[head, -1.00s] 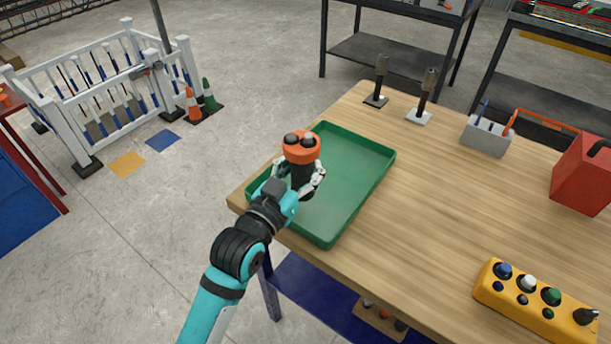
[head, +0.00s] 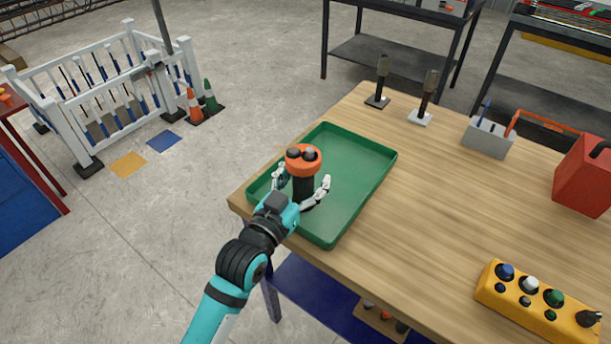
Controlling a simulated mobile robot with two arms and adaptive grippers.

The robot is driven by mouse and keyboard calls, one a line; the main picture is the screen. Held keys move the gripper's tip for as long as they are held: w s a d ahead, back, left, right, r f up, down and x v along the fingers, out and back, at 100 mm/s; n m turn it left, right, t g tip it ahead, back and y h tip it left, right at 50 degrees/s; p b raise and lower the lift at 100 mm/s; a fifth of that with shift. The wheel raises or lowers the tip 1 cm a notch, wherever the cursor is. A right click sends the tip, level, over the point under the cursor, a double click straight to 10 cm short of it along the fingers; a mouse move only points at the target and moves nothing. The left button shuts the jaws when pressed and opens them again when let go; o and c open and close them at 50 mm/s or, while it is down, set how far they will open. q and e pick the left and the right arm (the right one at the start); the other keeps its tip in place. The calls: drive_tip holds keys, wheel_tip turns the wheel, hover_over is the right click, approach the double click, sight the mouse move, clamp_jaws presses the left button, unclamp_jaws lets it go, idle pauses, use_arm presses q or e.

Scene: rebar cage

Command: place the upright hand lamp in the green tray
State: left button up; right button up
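The hand lamp (head: 303,163), with an orange head and a black body, stands upright in the near left part of the green tray (head: 345,195). The tray lies on the wooden table. My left gripper (head: 302,186) is open, with one finger to each side of the black body and gaps visible between them. The lamp's base is partly hidden behind my gripper. My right gripper is not in view.
Two dark upright tools (head: 427,98) on small bases stand at the table's back. A grey caddy (head: 487,137), a red toolbox (head: 585,175) and a yellow control box (head: 535,299) are on the right. The table's middle is clear.

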use_arm(q)
drive_tip(key=shift+r, duration=0.25)
drive_tip(key=v, duration=1.2)
drive_tip(key=shift+b, duration=0.45)
drive_tip(key=shift+f, duration=0.15)
